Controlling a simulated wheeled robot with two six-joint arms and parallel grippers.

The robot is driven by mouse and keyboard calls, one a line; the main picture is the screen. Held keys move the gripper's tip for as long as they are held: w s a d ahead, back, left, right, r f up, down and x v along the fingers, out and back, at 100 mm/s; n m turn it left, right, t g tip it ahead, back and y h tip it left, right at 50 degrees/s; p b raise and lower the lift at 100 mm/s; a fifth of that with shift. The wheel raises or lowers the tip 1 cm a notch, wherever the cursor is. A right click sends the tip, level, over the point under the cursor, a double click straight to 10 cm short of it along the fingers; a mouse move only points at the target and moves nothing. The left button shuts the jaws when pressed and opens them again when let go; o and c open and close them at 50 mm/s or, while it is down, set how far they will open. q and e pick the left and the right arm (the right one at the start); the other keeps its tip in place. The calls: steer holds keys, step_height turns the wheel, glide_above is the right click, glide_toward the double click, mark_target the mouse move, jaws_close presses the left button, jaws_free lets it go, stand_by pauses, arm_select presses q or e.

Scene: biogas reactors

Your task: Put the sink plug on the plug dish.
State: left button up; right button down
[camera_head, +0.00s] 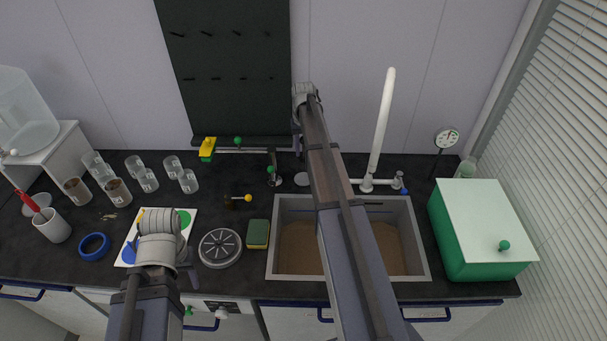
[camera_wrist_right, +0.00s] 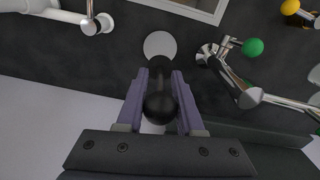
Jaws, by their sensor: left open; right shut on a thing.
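The sink plug (camera_wrist_right: 159,107) is black with a round knob. In the right wrist view my right gripper (camera_wrist_right: 157,100) is shut on this knob, and the plug's dark lower part overlaps the near edge of a light grey disc, the plug dish (camera_wrist_right: 159,45). I cannot tell whether they touch. In the head view the plug dish (camera_head: 301,179) lies on the dark counter behind the sink, and my right gripper (camera_head: 298,130) is beyond it, with the plug hidden. My left gripper (camera_head: 160,232) is open over the white board at the front left.
The sink (camera_head: 285,240) lies under my right arm, with a white tap (camera_head: 380,130) behind it. A metal fitting with a green knob (camera_wrist_right: 253,47) stands close beside the dish. A sponge (camera_head: 257,233), a round drain grid (camera_head: 220,248) and a green box (camera_head: 480,230) occupy the counter.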

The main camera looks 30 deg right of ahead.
steer(key=shift+f+b, duration=4.45)
steer(key=shift+f, duration=0.35)
steer(key=shift+r, duration=0.15)
steer(key=c, duration=1)
jaws_free()
steer(key=shift+f, duration=0.25)
steer(key=o, duration=0.5)
steer(key=shift+r, duration=0.1)
steer(key=shift+c, duration=0.2)
steer(key=shift+r, duration=0.1)
step_height(320, 180, up, 12)
steer(key=p, duration=1.2)
steer(key=shift+r, duration=0.1)
